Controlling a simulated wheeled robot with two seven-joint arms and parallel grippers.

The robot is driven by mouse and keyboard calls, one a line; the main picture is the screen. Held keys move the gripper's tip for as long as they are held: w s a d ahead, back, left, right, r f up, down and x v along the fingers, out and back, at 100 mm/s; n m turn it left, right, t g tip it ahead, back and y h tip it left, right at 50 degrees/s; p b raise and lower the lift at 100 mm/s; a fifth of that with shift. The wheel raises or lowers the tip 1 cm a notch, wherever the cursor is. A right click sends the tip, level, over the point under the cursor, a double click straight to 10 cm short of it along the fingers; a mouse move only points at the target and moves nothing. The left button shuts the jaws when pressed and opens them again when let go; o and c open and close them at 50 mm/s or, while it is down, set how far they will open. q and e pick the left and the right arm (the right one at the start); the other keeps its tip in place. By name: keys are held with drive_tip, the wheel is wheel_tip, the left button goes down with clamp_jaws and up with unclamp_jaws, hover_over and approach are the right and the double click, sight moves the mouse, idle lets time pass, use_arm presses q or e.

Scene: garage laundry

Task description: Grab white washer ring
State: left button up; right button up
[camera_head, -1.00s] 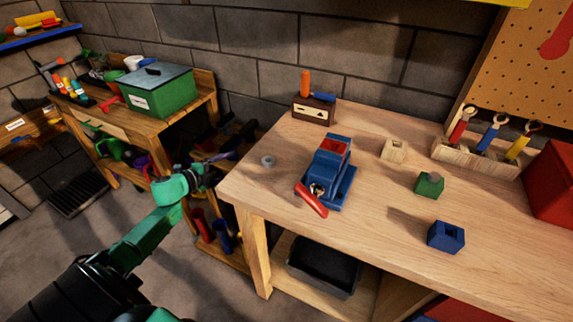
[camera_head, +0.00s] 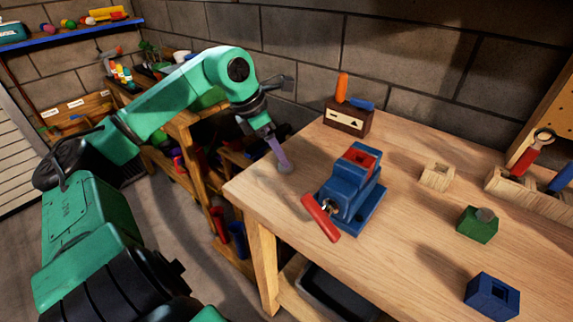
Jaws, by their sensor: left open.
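The washer ring (camera_head: 286,169) is a small pale grey disc lying near the left end of the wooden workbench (camera_head: 405,215). It is partly hidden by my left gripper's fingers. My left gripper (camera_head: 281,160) points down over the ring, its purplish fingertips at or just above it. The gripper is open; I cannot tell whether the fingers touch the ring or stand around it. My right gripper is out of view.
A blue vise (camera_head: 352,187) with a red handle stands right of the ring. Behind is a dark box (camera_head: 347,118) with tools. Wooden (camera_head: 437,174), green (camera_head: 477,225) and blue (camera_head: 492,295) blocks stand further right. The bench's left edge is close to the ring.

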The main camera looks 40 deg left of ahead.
use_arm(q)
drive_tip(key=p+x, duration=0.2)
drive_tip(key=x, duration=0.1)
drive_tip(key=shift+w+d+f, duration=0.1)
drive_tip(key=shift+f, duration=0.4)
clamp_jaws()
